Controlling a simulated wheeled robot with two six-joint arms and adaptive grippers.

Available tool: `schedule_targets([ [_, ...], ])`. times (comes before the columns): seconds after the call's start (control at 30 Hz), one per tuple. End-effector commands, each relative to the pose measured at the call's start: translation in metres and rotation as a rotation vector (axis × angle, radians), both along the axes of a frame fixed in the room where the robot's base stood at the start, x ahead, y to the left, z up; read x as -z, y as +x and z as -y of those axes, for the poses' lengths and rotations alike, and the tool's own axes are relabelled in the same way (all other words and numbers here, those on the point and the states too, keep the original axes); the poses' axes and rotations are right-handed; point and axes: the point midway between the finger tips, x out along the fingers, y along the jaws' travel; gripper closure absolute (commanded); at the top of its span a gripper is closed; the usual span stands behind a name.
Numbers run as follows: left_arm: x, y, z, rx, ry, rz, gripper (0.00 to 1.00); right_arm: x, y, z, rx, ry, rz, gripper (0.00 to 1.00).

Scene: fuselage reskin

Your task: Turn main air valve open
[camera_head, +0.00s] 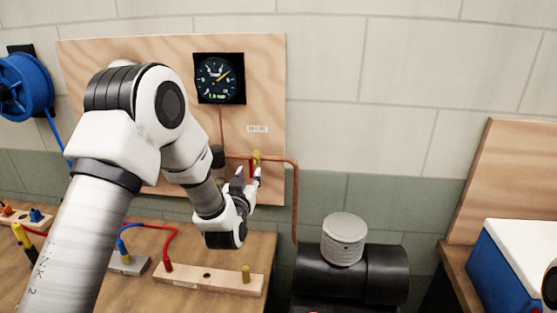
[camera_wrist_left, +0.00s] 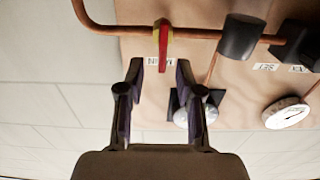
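The main air valve (camera_head: 256,157) sits on a copper pipe on the plywood board. Its red handle (camera_wrist_left: 163,48) shows in the left wrist view beside a label partly reading "MAIN". The handle stands crosswise to the pipe. My left gripper (camera_head: 248,176) is at the valve, just in front of the board. In the left wrist view, the left gripper (camera_wrist_left: 159,72) is open, its two fingers apart on either side of the handle's free end. I see no contact between fingers and handle. My right gripper is not in view.
A dark square gauge (camera_head: 219,78) is on the board above the valve. The copper pipe (camera_head: 295,195) runs down to a black tank (camera_head: 350,275). The wooden bench (camera_head: 200,250) carries a peg strip (camera_head: 208,279) and cables. A blue hose reel (camera_head: 25,87) hangs at left.

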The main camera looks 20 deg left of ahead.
Motion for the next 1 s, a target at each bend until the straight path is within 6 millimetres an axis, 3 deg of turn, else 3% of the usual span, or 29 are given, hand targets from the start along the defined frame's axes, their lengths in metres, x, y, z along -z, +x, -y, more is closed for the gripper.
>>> schedule_targets([
  [0.1, -0.005, 0.023, -0.006, 0.001, 0.001, 0.000, 0.65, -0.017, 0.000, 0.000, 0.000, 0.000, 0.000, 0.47],
  [0.3, -0.002, 0.052, -0.013, 0.002, 0.001, -0.003, 0.65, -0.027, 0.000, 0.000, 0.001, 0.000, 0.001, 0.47],
  [0.57, 0.001, 0.057, -0.014, 0.002, 0.000, -0.003, 0.65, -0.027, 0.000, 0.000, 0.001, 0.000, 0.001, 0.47],
  [0.7, 0.001, 0.057, -0.014, 0.001, 0.000, -0.003, 1.00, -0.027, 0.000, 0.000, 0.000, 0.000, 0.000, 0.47],
  [1.0, 0.001, 0.057, -0.014, 0.002, -0.005, -0.002, 1.00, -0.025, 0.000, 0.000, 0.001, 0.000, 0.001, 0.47],
])
